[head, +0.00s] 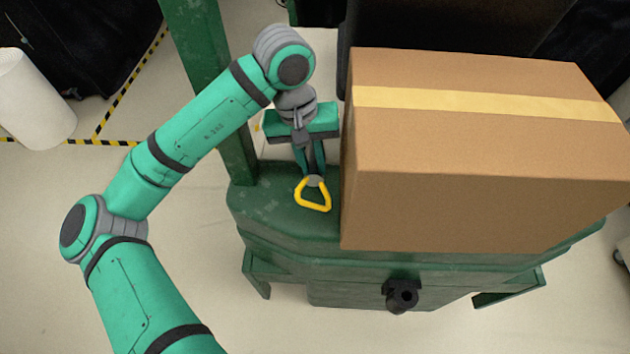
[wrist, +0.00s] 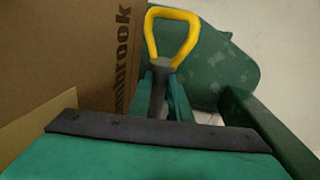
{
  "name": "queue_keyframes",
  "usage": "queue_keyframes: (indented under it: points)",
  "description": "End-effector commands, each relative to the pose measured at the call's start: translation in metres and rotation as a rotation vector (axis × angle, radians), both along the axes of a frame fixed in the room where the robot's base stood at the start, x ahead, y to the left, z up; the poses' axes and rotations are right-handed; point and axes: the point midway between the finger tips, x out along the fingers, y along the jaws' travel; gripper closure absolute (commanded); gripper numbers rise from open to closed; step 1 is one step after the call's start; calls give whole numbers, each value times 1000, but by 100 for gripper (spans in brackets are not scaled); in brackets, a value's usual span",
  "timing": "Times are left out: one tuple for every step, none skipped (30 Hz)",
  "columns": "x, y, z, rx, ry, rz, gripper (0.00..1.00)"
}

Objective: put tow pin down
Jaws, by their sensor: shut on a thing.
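The tow pin has a yellow loop handle (head: 313,196) and a grey shank. My gripper (head: 313,172) is shut on the tow pin just below the loop, over the left part of the green cart (head: 270,205), close to the box's left side. In the wrist view the yellow loop (wrist: 172,38) stands up beyond my gripper's fingers (wrist: 168,92), with the grey shank between them. The pin's lower end is hidden. I cannot tell whether the pin touches the cart top.
A large cardboard box (head: 480,205) with pale tape covers most of the cart top. A green post (head: 215,80) rises at the cart's left. A black hitch (head: 401,295) sticks out at the front. A white cylinder (head: 35,100) stands at far left. The left cart corner is bare.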

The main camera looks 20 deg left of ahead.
Motion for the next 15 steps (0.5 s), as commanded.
queue_keyframes:
  points:
    - [0, 0, -10, 1, 1, 1, 100]
    - [0, 0, -15, 0, 1, 1, 100]
    - [0, -1, -20, 0, 1, 0, 100]
    - [0, 0, -24, 1, 0, 0, 100]
    - [0, 0, -27, 1, 0, 0, 100]
    - [0, -1, -31, 1, 0, -1, 100]
    - [1, -1, -33, 0, 0, -2, 100]
    - [1, -1, -34, 0, 0, -2, 100]
    - [1, -1, -36, -1, -2, -2, 100]
    - [1, -1, -37, 0, -1, -2, 100]
    - [1, -1, -38, 0, 0, -2, 100]
    - [1, -1, -41, 0, 0, -2, 100]
    - [1, -1, -44, 1, 0, -2, 100]
    - [0, -1, -47, 1, 1, -2, 100]
    - [0, -1, -52, 0, 1, -2, 100]
